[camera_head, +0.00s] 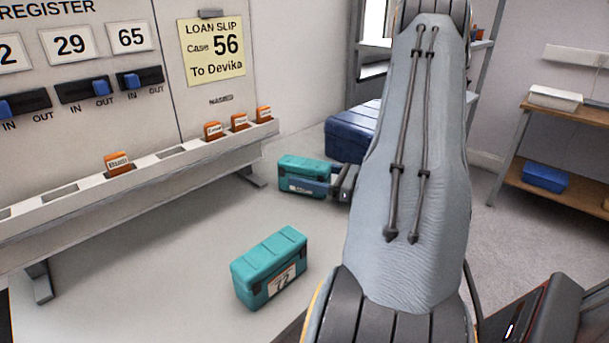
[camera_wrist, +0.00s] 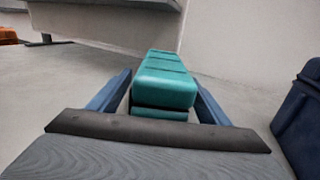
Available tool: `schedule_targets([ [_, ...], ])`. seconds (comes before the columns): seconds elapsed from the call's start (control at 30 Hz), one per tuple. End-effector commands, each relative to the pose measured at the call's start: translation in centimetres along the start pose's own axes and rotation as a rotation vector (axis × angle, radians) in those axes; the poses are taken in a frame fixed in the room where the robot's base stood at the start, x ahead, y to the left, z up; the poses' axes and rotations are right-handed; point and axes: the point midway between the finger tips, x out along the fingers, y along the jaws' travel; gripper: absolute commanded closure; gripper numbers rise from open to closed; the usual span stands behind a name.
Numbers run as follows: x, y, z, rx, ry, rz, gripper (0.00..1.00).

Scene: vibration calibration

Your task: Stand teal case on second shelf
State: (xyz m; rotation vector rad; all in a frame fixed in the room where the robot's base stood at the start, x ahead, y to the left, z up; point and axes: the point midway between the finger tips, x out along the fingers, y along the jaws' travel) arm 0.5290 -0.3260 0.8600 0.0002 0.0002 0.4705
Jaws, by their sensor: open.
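Two teal cases are in the head view. The far teal case (camera_head: 303,166) stands on the pale surface beyond the near teal case (camera_head: 268,262), which bears a white and orange label with a number I cannot read surely. My gripper (camera_wrist: 163,85) is open, with its blue fingers on either side of the far case, which also shows in the wrist view (camera_wrist: 165,83). I cannot tell whether the fingers touch it. In the head view one finger hides part of its front. A rack (camera_head: 545,117) with wooden shelves stands at the right; a bin is on its lower visible shelf.
A dark blue case (camera_head: 352,130) stands just behind my gripper. A register board with a ledge (camera_head: 150,172) holding orange tags runs along the left. A loan slip (camera_head: 212,50) reads "Case 56 To Devika". Another rack is partly hidden behind my arm.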

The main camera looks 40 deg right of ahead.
Motion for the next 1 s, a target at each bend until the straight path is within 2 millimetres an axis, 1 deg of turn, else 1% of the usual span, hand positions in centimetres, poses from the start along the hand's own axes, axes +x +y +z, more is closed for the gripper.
schedule_targets([
  [0.1, 0.67, 0.03, -0.01, 0.000, 0.000, 0.001, 0.29],
  [0.3, 0.70, 0.01, -0.03, 0.000, 0.000, 0.000, 0.29],
  [0.37, 0.69, 0.01, -0.03, 0.000, 0.000, 0.000, 0.37],
  [0.6, 0.68, 0.02, -0.02, 0.000, 0.000, 0.000, 0.78],
  [0.7, 0.68, 0.00, 0.04, -0.001, -0.001, 0.000, 0.93],
  [1.0, 0.67, -0.02, 0.31, -0.002, -0.001, 0.000, 0.93],
])
